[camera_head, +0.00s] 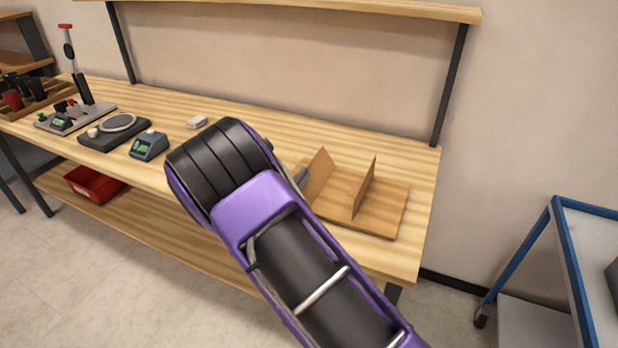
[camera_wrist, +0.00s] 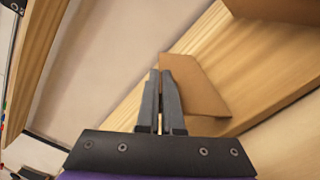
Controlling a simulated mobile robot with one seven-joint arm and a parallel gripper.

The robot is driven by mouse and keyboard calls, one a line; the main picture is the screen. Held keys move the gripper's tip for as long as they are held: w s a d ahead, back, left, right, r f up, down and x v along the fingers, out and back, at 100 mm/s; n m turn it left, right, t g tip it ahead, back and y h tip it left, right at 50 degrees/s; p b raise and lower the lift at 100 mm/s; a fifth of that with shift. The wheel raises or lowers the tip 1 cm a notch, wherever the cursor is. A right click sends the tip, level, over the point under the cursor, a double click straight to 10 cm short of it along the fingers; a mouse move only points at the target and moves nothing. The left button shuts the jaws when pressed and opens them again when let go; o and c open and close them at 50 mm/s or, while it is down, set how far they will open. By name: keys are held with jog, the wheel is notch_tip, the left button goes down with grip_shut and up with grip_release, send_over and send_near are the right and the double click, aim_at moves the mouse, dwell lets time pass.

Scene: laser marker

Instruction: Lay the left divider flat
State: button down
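The left divider (camera_head: 319,172), a thin brown panel, stands on a wooden base board (camera_head: 385,222) at the right of the bench. It looks raised and somewhat slanted; its lower part is partly hidden by my arm. The right divider (camera_head: 364,188) stands upright on the same board. My gripper (camera_head: 301,177) is mostly hidden behind my arm, at the left side of the left divider. In the wrist view, my gripper's fingers (camera_wrist: 160,74) are close together with a thin gap. The left divider (camera_wrist: 197,88) shows just beyond and right of them; whether they touch is unclear.
A white block (camera_head: 197,122), a small green-screen device (camera_head: 149,146) and a round-plate scale (camera_head: 115,130) are on the bench to the left. A shelf (camera_head: 300,8) runs above. A blue-framed cart (camera_head: 560,250) stands at the right. Bench behind the dividers is clear.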

jog(key=n, duration=0.1)
jog(key=a+f+n, duration=0.1)
jog(key=n, duration=0.1)
jog(key=a+f+n, duration=0.1)
jog(key=shift+w+a+n, duration=0.25)
jog(key=shift+w+n, duration=0.05)
jog(key=shift+w, duration=0.1)
jog(key=shift+w+a+f+n, duration=0.1)
jog(key=shift+a+f+n, duration=0.15)
jog(key=shift+f+n, duration=0.4)
jog(key=shift+w+a+f+n, duration=0.1)
jog(key=shift+a+f+n, duration=0.15)
jog(key=shift+n, duration=0.7)
jog(key=c, duration=1.1)
grip_release()
jog(key=shift+o, duration=0.2)
jog(key=shift+s, duration=0.1)
jog(key=v, duration=1.7)
jog(key=shift+p, duration=0.45)
jog(key=shift+r, duration=0.1)
